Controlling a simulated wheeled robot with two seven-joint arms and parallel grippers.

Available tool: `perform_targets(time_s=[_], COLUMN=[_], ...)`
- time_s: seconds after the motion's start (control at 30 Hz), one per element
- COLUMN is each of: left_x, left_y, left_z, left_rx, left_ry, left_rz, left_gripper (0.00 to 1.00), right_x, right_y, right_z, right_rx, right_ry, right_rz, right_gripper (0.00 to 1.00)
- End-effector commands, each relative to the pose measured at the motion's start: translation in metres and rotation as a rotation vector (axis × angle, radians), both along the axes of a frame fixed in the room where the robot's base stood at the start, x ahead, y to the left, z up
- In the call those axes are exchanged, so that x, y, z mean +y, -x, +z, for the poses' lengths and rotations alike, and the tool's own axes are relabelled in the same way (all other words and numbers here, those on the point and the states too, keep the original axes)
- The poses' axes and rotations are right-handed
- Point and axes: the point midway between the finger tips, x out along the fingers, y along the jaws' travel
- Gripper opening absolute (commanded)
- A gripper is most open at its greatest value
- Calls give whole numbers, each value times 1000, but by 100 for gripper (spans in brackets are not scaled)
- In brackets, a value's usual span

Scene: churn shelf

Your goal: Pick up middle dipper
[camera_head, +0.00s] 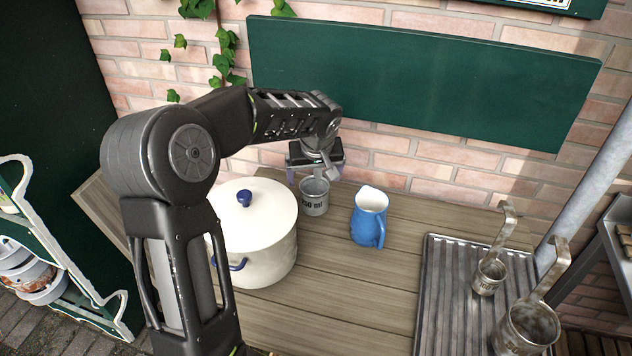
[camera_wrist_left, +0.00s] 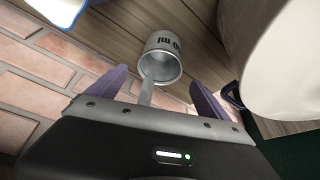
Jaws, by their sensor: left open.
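The middle dipper (camera_head: 314,198), a grey metal cup marked in ml, stands on the wooden table right of the white pot. My left gripper (camera_head: 316,175) is above and just behind its cup, against the brick wall side. In the left wrist view the dipper's cup (camera_wrist_left: 162,60) shows beyond my gripper (camera_wrist_left: 158,84). Its two purple fingers are spread wide, with the dipper's handle running between them; neither finger visibly touches it. The handle's upper end is hidden by the gripper. My right gripper is not in view.
The white lidded pot (camera_head: 262,225) is close left of the dipper. A blue jug (camera_head: 369,217) stands to the right. A small dipper (camera_head: 488,277) and a large dipper (camera_head: 527,328) stand on a ribbed metal tray (camera_head: 447,285). The brick wall (camera_head: 420,170) is close behind.

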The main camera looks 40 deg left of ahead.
Motion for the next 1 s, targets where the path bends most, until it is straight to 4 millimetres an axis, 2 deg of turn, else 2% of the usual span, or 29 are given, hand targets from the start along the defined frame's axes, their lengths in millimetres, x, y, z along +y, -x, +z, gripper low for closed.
perform_targets(time_s=[0.2,0.57,0.8,1.0], left_x=[5,6,12,17], left_y=[-6,-7,-15,-21], left_z=[-20,-24,-51,-70], left_rx=[2,2,7,2], left_ry=[0,1,2,1], left_rz=[-1,0,0,0], left_gripper=[90,90,90,90], right_x=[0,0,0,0], right_y=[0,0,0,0], right_z=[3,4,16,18], right_rx=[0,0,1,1], right_ry=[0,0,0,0], right_rz=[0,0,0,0], right_gripper=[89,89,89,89])
